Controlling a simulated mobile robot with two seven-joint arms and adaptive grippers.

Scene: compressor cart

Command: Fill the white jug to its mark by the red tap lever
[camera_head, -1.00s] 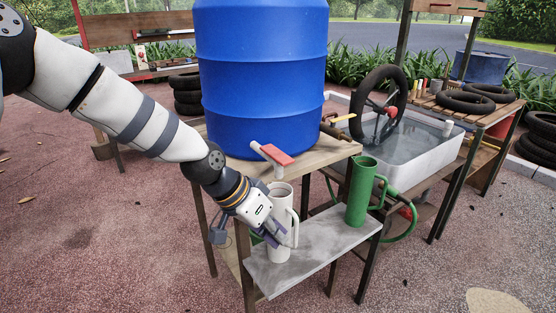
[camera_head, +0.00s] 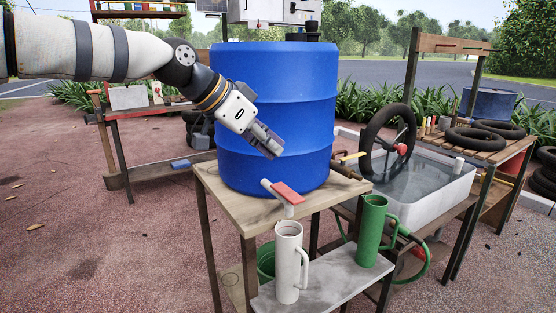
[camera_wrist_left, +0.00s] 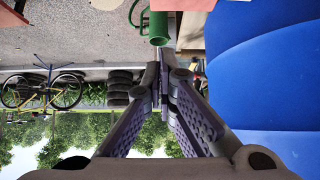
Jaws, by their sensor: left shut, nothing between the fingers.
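The white jug (camera_head: 288,268) stands upright on the grey shelf (camera_head: 328,281), its mouth below the tap. Its fill mark and the level inside cannot be made out. The red tap lever (camera_head: 288,193) sits on the pale tap at the front edge of the wooden stand, below the blue barrel (camera_head: 275,110). My left gripper (camera_head: 273,152) is shut and empty, in front of the barrel and above the lever, apart from it. The shut fingers also show in the left wrist view (camera_wrist_left: 160,88). My right gripper is not in view.
A green jug (camera_head: 370,235) stands on the shelf right of the white jug. A water tub (camera_head: 450,190) with a wheel is further right. A green bucket (camera_head: 266,262) is behind the white jug. The stand's wooden top (camera_head: 228,198) is clear at left.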

